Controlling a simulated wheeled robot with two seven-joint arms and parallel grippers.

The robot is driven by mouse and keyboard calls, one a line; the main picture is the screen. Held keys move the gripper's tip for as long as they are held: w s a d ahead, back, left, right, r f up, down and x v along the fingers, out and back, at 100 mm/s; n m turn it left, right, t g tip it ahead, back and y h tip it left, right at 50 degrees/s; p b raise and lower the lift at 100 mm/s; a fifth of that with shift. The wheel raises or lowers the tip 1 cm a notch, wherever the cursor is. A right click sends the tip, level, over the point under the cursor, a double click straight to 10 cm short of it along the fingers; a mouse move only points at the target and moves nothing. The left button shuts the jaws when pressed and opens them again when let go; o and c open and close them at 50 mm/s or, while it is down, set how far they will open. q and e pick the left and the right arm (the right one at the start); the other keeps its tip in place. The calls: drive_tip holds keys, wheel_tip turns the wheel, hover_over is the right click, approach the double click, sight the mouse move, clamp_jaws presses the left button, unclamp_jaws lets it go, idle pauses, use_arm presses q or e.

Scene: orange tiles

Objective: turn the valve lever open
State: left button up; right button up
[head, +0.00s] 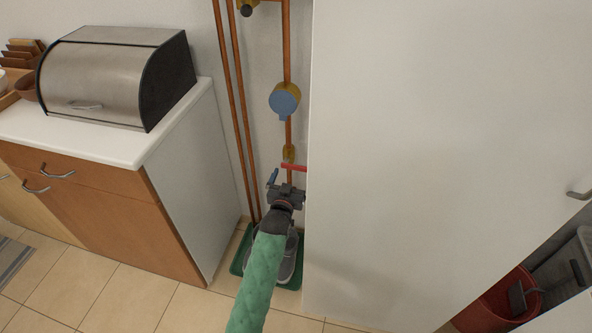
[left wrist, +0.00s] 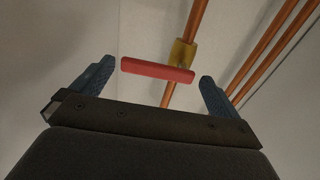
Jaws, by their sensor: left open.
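The valve lever (head: 294,168) is a red bar on a brass valve body (head: 289,153) set in a vertical copper pipe. In the head view the lever points right, crosswise to the pipe. In the left wrist view the red lever (left wrist: 158,71) lies between the two blue fingertips and slightly beyond them, with the brass body (left wrist: 183,53) behind it. My left gripper (head: 288,178) is open, just below and in front of the lever; I see no clear contact. It also shows in the left wrist view (left wrist: 155,80). My right gripper is out of view.
A tall white cabinet (head: 440,130) stands close on the right of the pipes. A counter with a steel bread box (head: 100,78) stands on the left. A blue round meter (head: 285,100) sits above the valve. Shoes on a green mat (head: 291,283) lie below my arm.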

sight(296, 170)
use_arm(q)
drive_tip(key=shift+x, duration=2.1)
